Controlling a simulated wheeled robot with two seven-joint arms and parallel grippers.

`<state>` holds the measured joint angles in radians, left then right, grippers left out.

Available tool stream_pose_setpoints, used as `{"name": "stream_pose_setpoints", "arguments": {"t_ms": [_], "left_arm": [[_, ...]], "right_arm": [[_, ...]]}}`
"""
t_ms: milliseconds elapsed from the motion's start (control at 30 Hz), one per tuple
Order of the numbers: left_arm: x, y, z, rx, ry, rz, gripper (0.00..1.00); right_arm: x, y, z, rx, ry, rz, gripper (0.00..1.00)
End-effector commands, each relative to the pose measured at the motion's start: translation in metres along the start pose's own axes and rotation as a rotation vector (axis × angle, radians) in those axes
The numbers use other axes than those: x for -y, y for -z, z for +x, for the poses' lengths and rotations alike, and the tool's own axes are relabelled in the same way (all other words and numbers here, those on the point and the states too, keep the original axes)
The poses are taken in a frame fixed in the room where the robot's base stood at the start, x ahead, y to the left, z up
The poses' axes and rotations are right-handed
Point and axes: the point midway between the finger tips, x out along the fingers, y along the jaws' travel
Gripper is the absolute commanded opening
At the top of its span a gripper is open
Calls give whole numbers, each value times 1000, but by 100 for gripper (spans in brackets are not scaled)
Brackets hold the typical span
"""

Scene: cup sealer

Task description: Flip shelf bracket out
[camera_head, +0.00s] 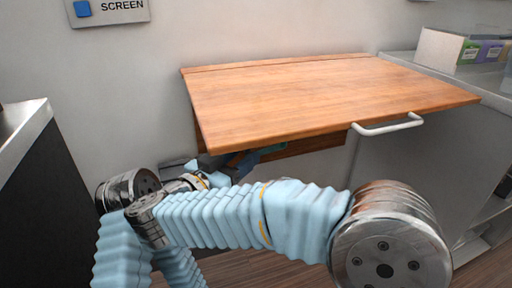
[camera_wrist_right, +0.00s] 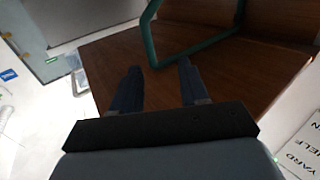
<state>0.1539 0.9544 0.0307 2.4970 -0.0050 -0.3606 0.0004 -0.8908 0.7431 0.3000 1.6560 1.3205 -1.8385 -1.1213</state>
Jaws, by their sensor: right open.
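The wooden shelf (camera_head: 320,95) is on the wall, its board raised and about level, with a white handle (camera_head: 388,126) on its front edge. The teal shelf bracket (camera_head: 270,149) shows only in part beneath the board. In the right wrist view the bracket (camera_wrist_right: 151,42) is an angled teal frame against the brown wood (camera_wrist_right: 110,60). My right gripper (camera_head: 240,163) is under the shelf, partly hidden by its board. In the wrist view its dark fingers (camera_wrist_right: 160,72) are apart and empty, with the bracket's corner just beyond and between the tips. My left gripper does not show.
A dark cabinet with a pale top (camera_head: 25,130) stands at the left. A grey counter (camera_head: 425,75) with a box of coloured packs (camera_head: 470,50) is at the right. A "SCREEN" sign (camera_head: 110,10) is on the wall. Wooden floor shows below.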

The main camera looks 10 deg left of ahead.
Motion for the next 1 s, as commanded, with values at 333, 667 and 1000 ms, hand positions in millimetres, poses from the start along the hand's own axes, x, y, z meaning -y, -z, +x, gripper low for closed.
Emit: {"name": "stream_pose_setpoints", "arguments": {"t_ms": [333, 667, 1000], "left_arm": [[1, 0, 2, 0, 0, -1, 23], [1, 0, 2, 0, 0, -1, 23], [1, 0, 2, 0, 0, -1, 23]], "right_arm": [[0, 0, -24, 1, -3, 0, 44], [5, -16, 0, -10, 27, 4, 44], [-1, -232, 142, 234, 437, -21, 44]]}}
